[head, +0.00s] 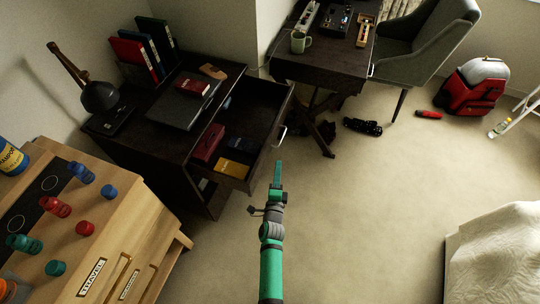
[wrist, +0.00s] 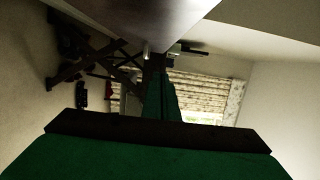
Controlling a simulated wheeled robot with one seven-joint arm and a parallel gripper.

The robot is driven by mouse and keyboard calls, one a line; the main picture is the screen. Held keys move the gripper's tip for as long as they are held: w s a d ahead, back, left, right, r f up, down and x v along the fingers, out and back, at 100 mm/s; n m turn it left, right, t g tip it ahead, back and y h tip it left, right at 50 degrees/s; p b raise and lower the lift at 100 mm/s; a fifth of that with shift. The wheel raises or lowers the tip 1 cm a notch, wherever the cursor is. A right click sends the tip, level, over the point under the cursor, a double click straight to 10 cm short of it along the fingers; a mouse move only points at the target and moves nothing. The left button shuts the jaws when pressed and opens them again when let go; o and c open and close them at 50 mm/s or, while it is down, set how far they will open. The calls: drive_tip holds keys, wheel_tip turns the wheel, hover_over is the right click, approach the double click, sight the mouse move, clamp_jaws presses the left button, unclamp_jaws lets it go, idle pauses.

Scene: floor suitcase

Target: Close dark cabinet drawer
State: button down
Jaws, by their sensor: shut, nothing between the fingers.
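The dark cabinet (head: 140,140) stands against the wall at the left in the head view. Its top drawer (head: 246,140) is pulled out, with a silver handle (head: 280,136) on its front. Inside the drawer lie a red box (head: 208,142), a yellow box (head: 233,168) and some dark blue items. My green gripper (head: 278,168) is shut and empty, just in front of the drawer near the handle. I cannot tell whether it touches the front. In the wrist view, my gripper's fingers (wrist: 162,95) show close together; a dark surface hangs above them.
A dark desk (head: 330,62) with a mug and devices stands behind, with a grey chair (head: 425,45) beside it. A light wooden cabinet (head: 130,215) with coloured bottles is at lower left.

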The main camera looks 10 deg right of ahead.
drive_tip(key=w+a, duration=0.1)
drive_tip(key=w, duration=0.5)
drive_tip(key=shift+w+a, duration=0.3)
drive_tip(key=shift+w, duration=0.1)
drive_tip(key=shift+w, duration=0.1)
